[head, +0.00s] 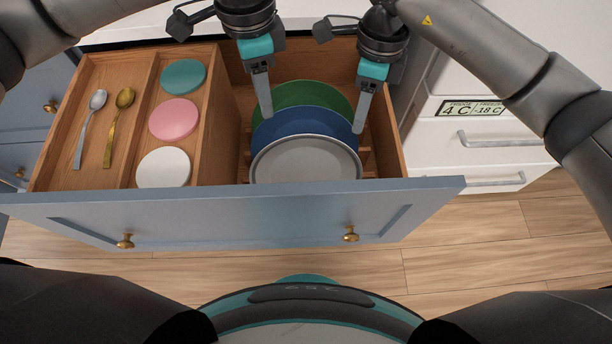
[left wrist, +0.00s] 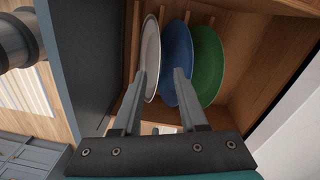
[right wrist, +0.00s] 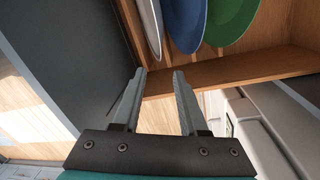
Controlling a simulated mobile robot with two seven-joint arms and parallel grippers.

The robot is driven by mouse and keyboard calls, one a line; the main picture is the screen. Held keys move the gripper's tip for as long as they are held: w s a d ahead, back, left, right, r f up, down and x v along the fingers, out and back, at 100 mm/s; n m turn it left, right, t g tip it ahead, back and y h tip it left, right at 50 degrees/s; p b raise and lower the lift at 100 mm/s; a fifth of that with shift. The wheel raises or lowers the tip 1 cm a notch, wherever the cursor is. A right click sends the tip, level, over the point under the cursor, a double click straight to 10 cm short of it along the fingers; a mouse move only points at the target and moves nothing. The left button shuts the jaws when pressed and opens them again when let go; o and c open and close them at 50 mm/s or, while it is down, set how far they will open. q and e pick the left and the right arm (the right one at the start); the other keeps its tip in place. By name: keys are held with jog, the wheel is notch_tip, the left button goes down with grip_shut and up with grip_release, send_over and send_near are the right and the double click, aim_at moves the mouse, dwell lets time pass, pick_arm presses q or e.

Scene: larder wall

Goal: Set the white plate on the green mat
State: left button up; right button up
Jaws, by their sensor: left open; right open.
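The white plate (head: 305,162) stands on edge in the right part of the open drawer, in front of a blue plate (head: 268,135) and a green plate (head: 310,92). My left gripper (head: 266,112) is open at the left of the plates. In the left wrist view its fingers (left wrist: 161,75) overlap the white plate (left wrist: 151,45) and blue plate (left wrist: 176,50); contact cannot be told. My right gripper (head: 359,125) is open at the plates' right side. In the right wrist view its fingers (right wrist: 159,73) show no plate between them. I see no green mat.
The left drawer compartments hold a silver spoon (head: 88,135), a gold spoon (head: 115,130), and teal (head: 183,77), pink (head: 173,119) and white (head: 163,168) discs. The blue drawer front (head: 240,215) is nearest me. A white fridge-freezer (head: 475,160) stands to the right.

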aim_at(272, 144)
pick_arm(q)
jog(key=shift+f, duration=0.25)
pick_arm(e)
jog(key=shift+f, duration=0.25)
pick_arm(q)
jog(key=f, duration=1.5)
jog(key=shift+s+d+f, duration=0.15)
jog(key=shift+s, duration=0.15)
pick_arm(e)
jog(key=f, duration=0.5)
jog(key=s+f, duration=0.1)
jog(key=f, duration=0.9)
jog(key=shift+s+a+f, duration=0.1)
jog(key=shift+s+a, duration=0.15)
jog(key=shift+s, duration=0.05)
pick_arm(q)
grip_shut()
pick_arm(e)
grip_shut()
